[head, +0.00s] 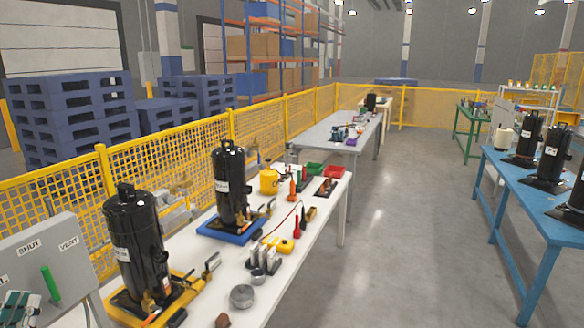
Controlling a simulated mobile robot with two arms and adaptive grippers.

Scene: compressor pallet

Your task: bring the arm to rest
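My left gripper (20,308) shows only in part at the bottom left corner, in front of a grey panel. Its fingertips are too cut off and small to tell whether they are open or shut. My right gripper is not in view. The grey panel (35,255) has the labels SHUT and VENT and a green handle (51,283). A black compressor (138,245) stands upright on a yellow base (187,291), to the right of the panel. A second black compressor (230,185) stands upright on a blue base (215,230) farther back.
The white table (312,240) carries a round metal tin (242,296), a yellow meter (280,244), red and green bins (313,169) and small tools. A yellow mesh fence (60,210) runs behind it. A blue table (510,185) with black compressors stands right. The grey floor (420,250) between is clear.

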